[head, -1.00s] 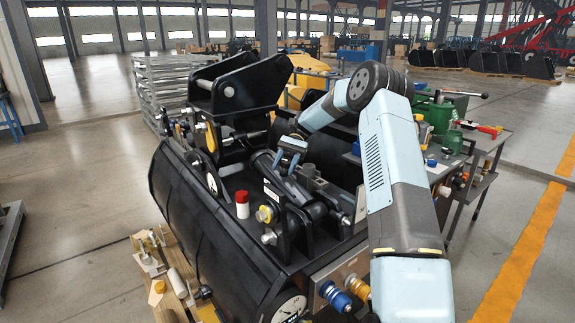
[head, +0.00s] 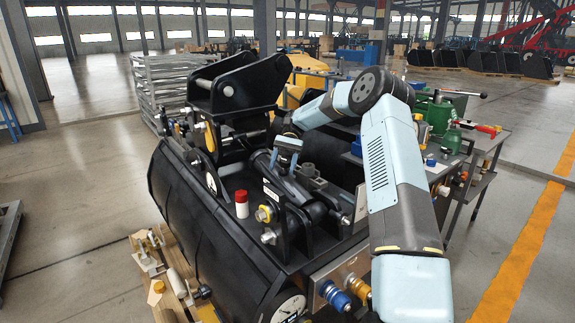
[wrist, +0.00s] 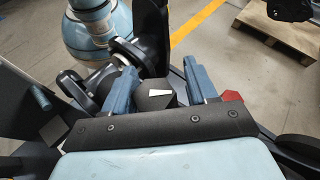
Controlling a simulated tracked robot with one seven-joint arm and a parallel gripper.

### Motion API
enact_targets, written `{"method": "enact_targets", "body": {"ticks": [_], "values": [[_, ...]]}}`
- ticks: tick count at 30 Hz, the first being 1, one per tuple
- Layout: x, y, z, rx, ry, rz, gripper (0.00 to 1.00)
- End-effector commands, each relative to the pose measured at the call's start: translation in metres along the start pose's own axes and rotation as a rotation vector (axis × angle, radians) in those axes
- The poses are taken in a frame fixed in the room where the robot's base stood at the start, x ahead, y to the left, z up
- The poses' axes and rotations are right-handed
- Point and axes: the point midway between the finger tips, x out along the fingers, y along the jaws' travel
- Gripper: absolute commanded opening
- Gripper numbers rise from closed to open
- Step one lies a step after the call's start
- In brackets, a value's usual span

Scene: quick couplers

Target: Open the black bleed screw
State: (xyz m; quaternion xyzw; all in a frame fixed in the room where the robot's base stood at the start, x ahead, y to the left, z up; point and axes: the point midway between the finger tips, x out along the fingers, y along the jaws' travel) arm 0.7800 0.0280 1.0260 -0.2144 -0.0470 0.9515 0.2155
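A black angular head with a white mark (wrist: 155,95), apparently the black bleed screw, shows between my fingers in the wrist view. My gripper (wrist: 159,70) is open, with one blue finger on each side of the head. The left finger looks very near it; I cannot tell whether it touches. In the head view my gripper (head: 284,162) points down over the black coupler assembly, beside a dark block with a knob (head: 308,170). The screw cannot be made out surely there.
A red-and-white cylinder (head: 242,204) stands left of my gripper on the black attachment. Black brackets (head: 243,85) rise behind. A red part (wrist: 232,97) is close to my right finger in the wrist view. A cart with green tools (head: 447,130) stands at right.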

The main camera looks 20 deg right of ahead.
Motion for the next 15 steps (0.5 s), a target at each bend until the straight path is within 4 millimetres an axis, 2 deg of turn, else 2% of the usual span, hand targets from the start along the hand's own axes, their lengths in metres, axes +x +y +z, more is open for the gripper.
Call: {"method": "enact_targets", "body": {"ticks": [3,15], "values": [[-0.0006,0.0018,-0.0005,0.003,0.0,-0.001,0.65],[-0.0019,0.0024,0.0001,0.005,-0.004,-0.001,0.65]]}}
